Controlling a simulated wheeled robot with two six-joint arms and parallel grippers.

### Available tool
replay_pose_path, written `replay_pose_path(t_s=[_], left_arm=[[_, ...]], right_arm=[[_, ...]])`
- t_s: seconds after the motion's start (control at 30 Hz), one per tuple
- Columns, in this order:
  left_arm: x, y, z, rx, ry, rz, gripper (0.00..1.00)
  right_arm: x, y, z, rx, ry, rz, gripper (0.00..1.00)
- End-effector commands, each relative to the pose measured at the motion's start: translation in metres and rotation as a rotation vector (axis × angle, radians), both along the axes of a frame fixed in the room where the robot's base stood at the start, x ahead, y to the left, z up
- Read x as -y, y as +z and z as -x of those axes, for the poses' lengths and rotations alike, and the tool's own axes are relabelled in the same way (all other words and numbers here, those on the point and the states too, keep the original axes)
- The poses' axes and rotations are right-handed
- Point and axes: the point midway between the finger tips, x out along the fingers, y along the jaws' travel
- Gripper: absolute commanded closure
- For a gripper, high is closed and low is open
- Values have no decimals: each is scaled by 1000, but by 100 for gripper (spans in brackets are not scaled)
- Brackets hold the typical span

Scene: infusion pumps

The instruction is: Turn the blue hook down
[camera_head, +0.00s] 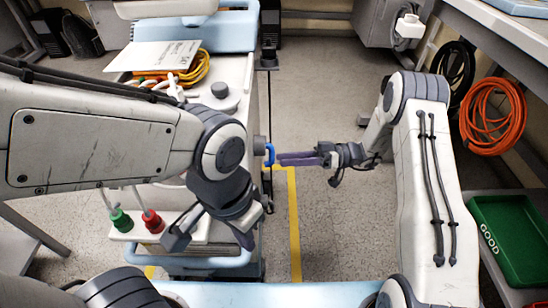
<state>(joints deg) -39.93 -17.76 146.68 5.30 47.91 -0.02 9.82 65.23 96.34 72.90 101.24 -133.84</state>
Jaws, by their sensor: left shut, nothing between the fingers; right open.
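The blue hook (270,154) is a small piece sticking out from the right side of the white cart (232,85), beside a pale round knob. My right gripper (282,158) reaches in from the right, with its purple-grey fingers level and their tips just right of the hook. It is open; I cannot tell whether the tips touch the hook. My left gripper (244,239) is lower, over the cart's front right corner, pointing down. It is shut and empty, apart from the hook. My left arm covers much of the cart.
A yellow cable coil (198,70) and a white sign (155,56) lie on the cart. Green (121,219) and red (153,221) bottoms of upright items sit at its front. A green bin (508,238) and orange cable (492,115) are right. Floor between is clear.

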Motion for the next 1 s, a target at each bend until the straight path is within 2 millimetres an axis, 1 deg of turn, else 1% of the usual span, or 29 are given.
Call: replay_pose_path(t_s=[0.03, 0.2, 0.3, 0.4, 0.9, 0.97, 1.0], left_arm=[[0, 4, 0, 0, 0, 0, 100], [0, 8, 0, 0, 0, 0, 100], [0, 9, 0, 0, 0, 0, 100], [0, 10, 0, 0, 0, 0, 100], [0, 10, 0, 0, 0, 0, 100], [0, 10, 0, 0, 0, 0, 100], [0, 10, 0, 0, 0, 0, 100]], right_arm=[[12, 1, -3, 1, -5, 0, 50], [40, -3, -7, 0, -3, 1, 50], [50, -5, -9, -1, -2, 1, 50], [56, -6, -9, -2, -1, 2, 50], [56, -6, -9, -2, 3, 3, 50], [52, -3, -7, -13, 17, 17, 50], [47, 0, -4, -30, 39, 38, 50]])
